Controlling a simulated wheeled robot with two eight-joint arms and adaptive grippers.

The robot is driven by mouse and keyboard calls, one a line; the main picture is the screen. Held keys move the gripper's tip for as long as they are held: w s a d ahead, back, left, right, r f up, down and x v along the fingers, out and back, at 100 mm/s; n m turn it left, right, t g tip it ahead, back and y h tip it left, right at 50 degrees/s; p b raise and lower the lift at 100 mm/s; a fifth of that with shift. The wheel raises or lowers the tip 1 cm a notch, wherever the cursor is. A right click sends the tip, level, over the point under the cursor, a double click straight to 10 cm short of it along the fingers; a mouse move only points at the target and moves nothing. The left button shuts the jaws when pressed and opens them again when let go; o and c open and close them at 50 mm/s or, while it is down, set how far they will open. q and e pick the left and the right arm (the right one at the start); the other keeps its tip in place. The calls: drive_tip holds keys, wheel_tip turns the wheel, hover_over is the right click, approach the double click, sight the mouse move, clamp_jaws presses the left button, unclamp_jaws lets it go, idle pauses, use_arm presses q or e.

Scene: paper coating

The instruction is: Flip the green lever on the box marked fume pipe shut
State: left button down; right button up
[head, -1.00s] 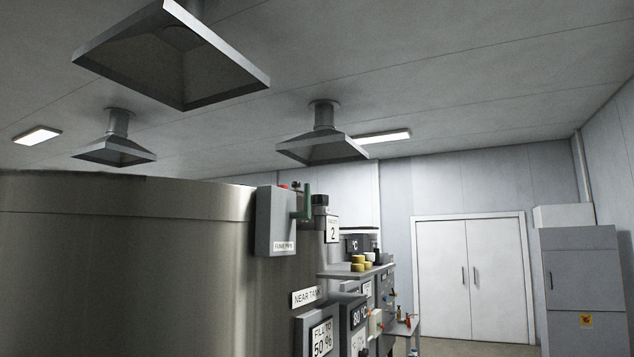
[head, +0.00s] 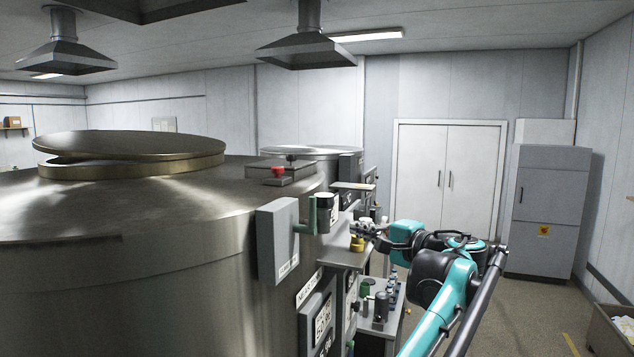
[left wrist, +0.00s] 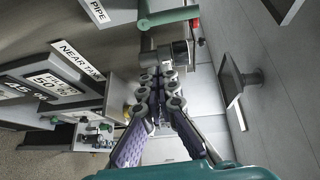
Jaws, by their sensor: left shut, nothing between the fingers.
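The grey box (head: 279,240) hangs on the side of the large steel tank; its label is too small to read in the head view. Its green lever (head: 311,215) sticks out from the box's right side, with its bar standing upright. In the left wrist view the green lever (left wrist: 168,16) crosses the top, beside a label reading PIPE (left wrist: 97,10). My left gripper (head: 362,230) is right of the lever, apart from it in the head view. In the wrist view its fingers (left wrist: 156,82) are together and empty, pointing toward the lever. My right gripper is not in view.
The steel tank (head: 130,280) fills the left. A grey cylindrical fitting (head: 325,212) sits close beside the lever. A red button (head: 278,171) is on the tank top. A shelf (head: 345,258) with a yellow item (head: 357,244) is below the gripper. Open floor lies right.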

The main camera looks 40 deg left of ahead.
use_arm(q)
drive_tip(key=r, duration=0.1)
drive_tip(key=w+r+y, duration=0.1)
drive_tip(key=r, duration=0.1)
drive_tip(key=shift+a+r+p, duration=0.15)
drive_tip(key=shift+r+p, duration=0.15)
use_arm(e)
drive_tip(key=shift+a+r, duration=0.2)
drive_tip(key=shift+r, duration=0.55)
use_arm(q)
drive_tip(key=shift+s, duration=0.1)
drive_tip(key=p+x, duration=0.2)
drive_tip(key=x, duration=0.7)
drive_tip(key=shift+a, duration=0.3)
drive_tip(key=shift+s+a+p, duration=0.2)
drive_tip(key=shift+a+p, duration=0.05)
drive_tip(key=shift+p, duration=0.05)
drive_tip(key=s, duration=0.3)
drive_tip(key=shift+s+d+f+n, duration=0.1)
drive_tip(key=shift+s+d+n, duration=0.2)
drive_tip(key=shift+s+d, duration=0.1)
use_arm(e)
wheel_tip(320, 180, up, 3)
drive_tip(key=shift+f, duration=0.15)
